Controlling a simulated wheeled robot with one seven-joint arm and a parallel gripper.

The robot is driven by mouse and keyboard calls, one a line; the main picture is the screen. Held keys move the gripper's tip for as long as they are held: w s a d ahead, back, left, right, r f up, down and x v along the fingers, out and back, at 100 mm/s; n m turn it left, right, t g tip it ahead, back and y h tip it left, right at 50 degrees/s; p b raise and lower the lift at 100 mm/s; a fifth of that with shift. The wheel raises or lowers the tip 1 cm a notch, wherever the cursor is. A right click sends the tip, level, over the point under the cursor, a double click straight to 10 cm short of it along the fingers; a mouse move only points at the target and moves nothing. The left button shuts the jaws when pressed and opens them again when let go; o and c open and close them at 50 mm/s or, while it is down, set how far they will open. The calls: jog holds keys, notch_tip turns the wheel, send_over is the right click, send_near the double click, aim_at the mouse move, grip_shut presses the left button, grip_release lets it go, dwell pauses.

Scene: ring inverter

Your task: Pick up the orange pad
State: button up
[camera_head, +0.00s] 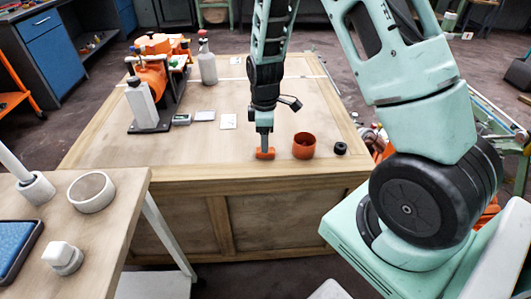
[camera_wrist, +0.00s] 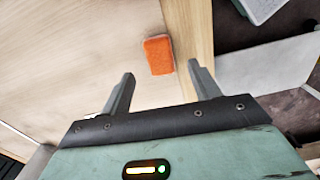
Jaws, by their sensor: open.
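The orange pad (camera_head: 265,153) lies on the wooden table near its front edge. In the wrist view the orange pad (camera_wrist: 158,55) is a small rounded block beside the lighter edge strip of the table. My gripper (camera_head: 265,145) points down just above the pad in the head view. In the wrist view my gripper (camera_wrist: 158,82) is open and empty. The pad shows beyond the fingertips, roughly in line with the gap between them. The exact height of the fingers over the pad is hard to tell.
An orange-red cup (camera_head: 304,146) stands right of the pad, with a small black ring (camera_head: 340,148) beyond it. An orange machine (camera_head: 152,77) and a white bottle (camera_head: 207,66) stand at the back left. A side table (camera_head: 120,215) is at the front left. The table middle is mostly clear.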

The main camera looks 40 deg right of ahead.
notch_tip(320, 180, down, 5)
jog(key=shift+s+d+r, duration=0.1)
jog(key=shift+r, duration=0.05)
jog(key=c, duration=1.1)
jog(key=shift+o, duration=0.2)
jog(key=shift+r, duration=0.15)
notch_tip(320, 180, up, 10)
